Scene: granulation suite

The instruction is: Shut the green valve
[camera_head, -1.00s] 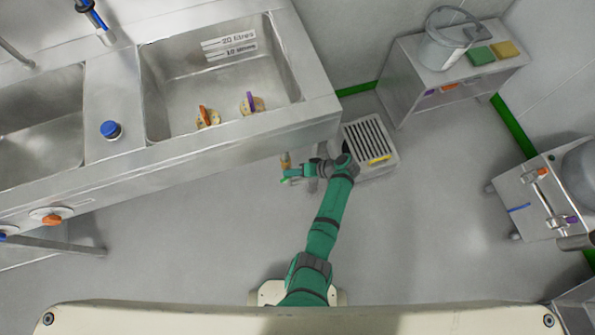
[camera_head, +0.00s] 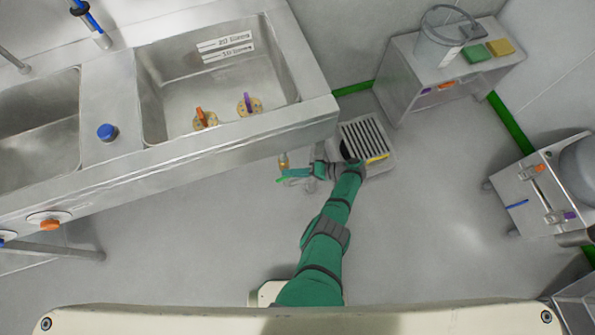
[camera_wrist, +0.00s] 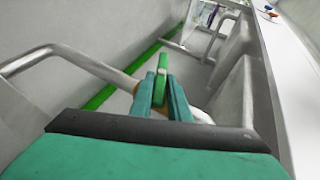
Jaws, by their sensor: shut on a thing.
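The green valve shows in the head view as a small green handle (camera_head: 282,180) beside a brass fitting (camera_head: 284,160), just below the front edge of the sink unit. In the wrist view the green handle (camera_wrist: 161,78) stands upright between my fingers, with a pale pipe behind it. My gripper (camera_wrist: 163,95) is shut on this handle. In the head view my gripper (camera_head: 290,174) reaches to it from the right. The valve body is mostly hidden by my fingers, and I cannot tell how far the handle is turned.
A grated floor drain box (camera_head: 365,140) lies right beside my wrist.

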